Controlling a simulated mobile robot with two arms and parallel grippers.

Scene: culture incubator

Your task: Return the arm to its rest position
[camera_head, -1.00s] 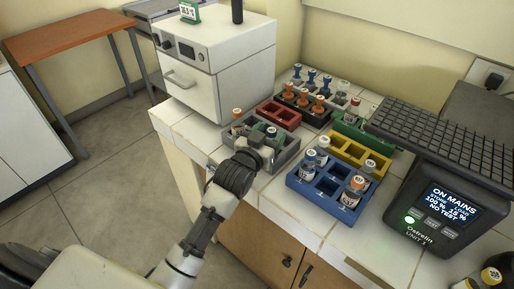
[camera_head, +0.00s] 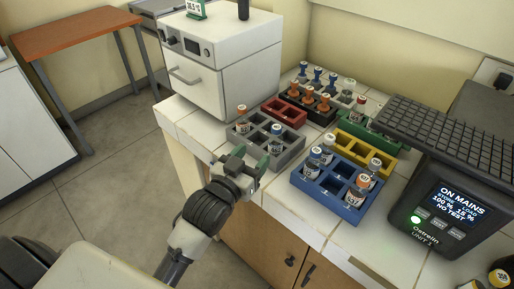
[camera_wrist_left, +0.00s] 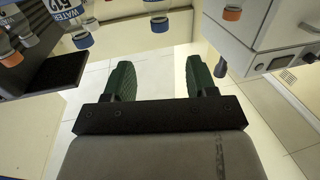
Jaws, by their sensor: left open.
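My left gripper (camera_head: 247,162) is open and empty, just in front of the grey rack's near side. Its two green fingers also show apart in the left wrist view (camera_wrist_left: 161,82), with nothing between them. The left arm comes up from the bottom left of the head view. The grey rack (camera_head: 292,152) stands on the tiled counter and holds an orange-capped bottle (camera_head: 242,113) and a blue-capped bottle (camera_head: 276,138). The right gripper is not in view.
A blue rack (camera_head: 318,198) with several bottles stands right of the gripper. Red (camera_head: 284,111) and yellow (camera_head: 362,150) racks stand behind. A white incubator (camera_head: 240,68) is at the back left. A black device with a screen (camera_head: 452,208) is at right. Open floor (camera_head: 110,200) lies left.

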